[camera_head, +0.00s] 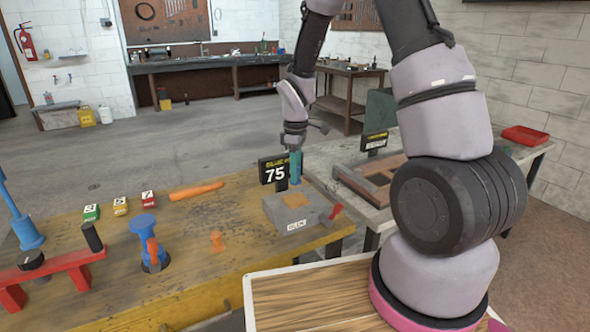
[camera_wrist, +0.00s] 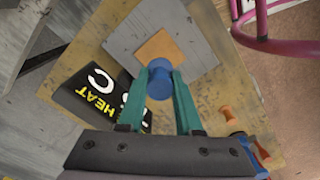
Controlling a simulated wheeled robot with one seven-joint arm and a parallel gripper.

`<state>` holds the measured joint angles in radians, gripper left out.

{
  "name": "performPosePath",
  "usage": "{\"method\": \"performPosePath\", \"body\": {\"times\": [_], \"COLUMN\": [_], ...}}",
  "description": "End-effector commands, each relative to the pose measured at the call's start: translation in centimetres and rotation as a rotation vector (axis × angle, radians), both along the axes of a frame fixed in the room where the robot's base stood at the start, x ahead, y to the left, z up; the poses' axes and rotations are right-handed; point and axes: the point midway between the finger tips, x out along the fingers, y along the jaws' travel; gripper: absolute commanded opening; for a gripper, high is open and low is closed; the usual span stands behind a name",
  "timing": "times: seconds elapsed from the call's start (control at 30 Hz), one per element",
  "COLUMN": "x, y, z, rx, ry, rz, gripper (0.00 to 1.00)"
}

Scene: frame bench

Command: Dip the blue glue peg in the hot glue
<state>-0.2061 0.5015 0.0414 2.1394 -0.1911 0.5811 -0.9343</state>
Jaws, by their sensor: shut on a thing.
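My gripper (camera_head: 296,168) has teal fingers and points down above the grey glue pot (camera_head: 318,208). It is shut on the blue glue peg, which shows end-on between the fingertips in the wrist view (camera_wrist: 158,84). In the head view the fingers mostly hide the peg. The hot glue (camera_head: 295,199) is an orange square in the top of the pot. In the wrist view the peg overlaps the near edge of the orange glue (camera_wrist: 158,46). The peg appears above the glue, but I cannot tell the exact gap.
A black heat display (camera_head: 274,171) reading 75 stands close behind the pot. A red lever (camera_head: 335,212) sticks out at the pot's right side. An orange peg (camera_head: 217,241), a blue stand (camera_head: 145,235) and numbered blocks (camera_head: 120,206) are on the bench to the left.

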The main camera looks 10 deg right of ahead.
Motion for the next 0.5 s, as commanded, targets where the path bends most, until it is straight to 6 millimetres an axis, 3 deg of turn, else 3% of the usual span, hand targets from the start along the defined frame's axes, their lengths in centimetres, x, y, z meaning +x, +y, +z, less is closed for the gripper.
{"method": "performPosePath", "body": {"times": [0.5], "x": [-0.1], "y": [0.0], "z": [-5.0], "rx": [0.0], "ry": [0.002], "rz": [0.0], "gripper": [0.0]}}
